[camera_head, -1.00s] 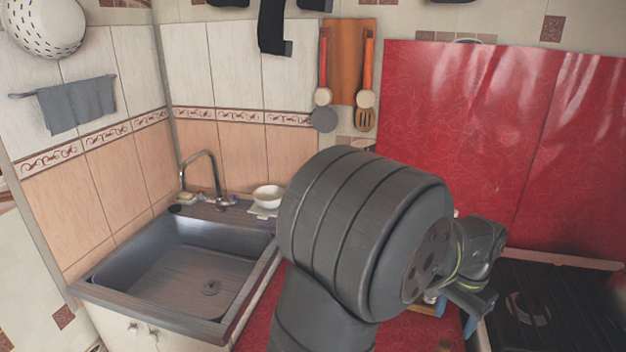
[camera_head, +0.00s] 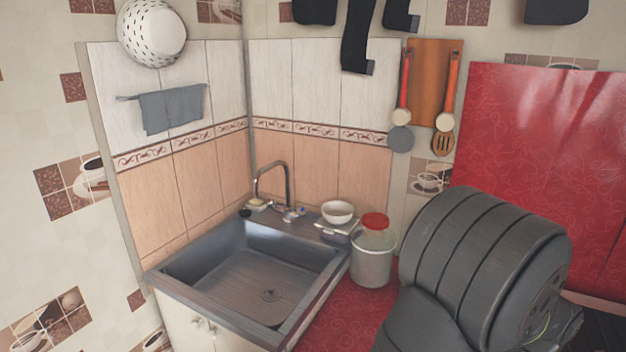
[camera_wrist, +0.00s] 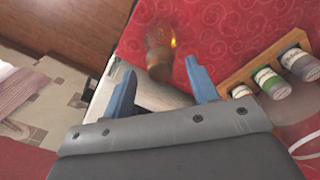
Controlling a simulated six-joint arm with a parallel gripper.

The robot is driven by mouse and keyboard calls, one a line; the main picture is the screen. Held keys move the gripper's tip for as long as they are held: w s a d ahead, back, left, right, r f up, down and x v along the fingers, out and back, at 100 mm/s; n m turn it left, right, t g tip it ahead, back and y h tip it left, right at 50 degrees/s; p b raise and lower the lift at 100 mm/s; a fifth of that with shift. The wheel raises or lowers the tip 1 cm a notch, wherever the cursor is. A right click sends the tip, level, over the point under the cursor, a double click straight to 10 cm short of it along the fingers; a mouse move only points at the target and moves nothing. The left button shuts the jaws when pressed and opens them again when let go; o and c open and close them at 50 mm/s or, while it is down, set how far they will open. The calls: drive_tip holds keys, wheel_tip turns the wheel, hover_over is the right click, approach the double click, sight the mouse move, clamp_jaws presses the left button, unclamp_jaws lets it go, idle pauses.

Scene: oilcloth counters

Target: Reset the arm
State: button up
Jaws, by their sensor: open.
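My gripper (camera_wrist: 163,88) shows in the wrist view with its two blue fingers spread apart and nothing between them. Below the fingertips are the edge of the red counter (camera_wrist: 225,30) and a pale surface. A brown bottle-like object (camera_wrist: 158,52) stands on the red counter just beyond the fingertips, apart from them. In the head view my dark arm covers the lower right, and the gripper's fingers are hidden there.
A wooden rack (camera_wrist: 265,62) with several small jars is right of the gripper. In the head view, a sink (camera_head: 250,270), a white bowl (camera_head: 338,212) and a red-lidded canister (camera_head: 372,258) stand left of my arm. Utensils (camera_head: 442,143) hang on the wall.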

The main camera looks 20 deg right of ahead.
drive_tip(key=shift+f, duration=0.25)
wheel_tip(320, 180, down, 2)
drive_tip(key=shift+f, duration=0.1)
wheel_tip(320, 180, up, 12)
drive_tip(key=r, duration=0.1)
wheel_tip(320, 180, down, 14)
drive_tip(key=shift+r, duration=0.25)
drive_tip(key=r, duration=0.5)
drive_tip(key=shift+s+r, duration=0.3)
drive_tip(key=shift+r, duration=0.05)
drive_tip(key=s+a+r, duration=0.3)
drive_tip(key=s+r, duration=0.4)
drive_tip(key=s, duration=0.4)
drive_tip(key=w+a+f+n, duration=0.2)
drive_tip(key=w, duration=0.9)
drive_tip(key=w+a+f+n, duration=0.2)
drive_tip(key=w+n, duration=0.1)
drive_tip(key=w, duration=0.8)
drive_tip(key=w+a+f+n, duration=0.1)
drive_tip(key=w+a+n, duration=0.1)
drive_tip(key=w+a, duration=0.4)
drive_tip(key=w+a+f+n, duration=0.1)
drive_tip(key=w+a+n, duration=0.1)
drive_tip(key=w+a, duration=0.4)
drive_tip(key=w, duration=0.4)
drive_tip(key=shift+w+a+f+n, duration=0.2)
drive_tip(key=shift+w+a+n, duration=0.1)
drive_tip(key=shift+w, duration=0.1)
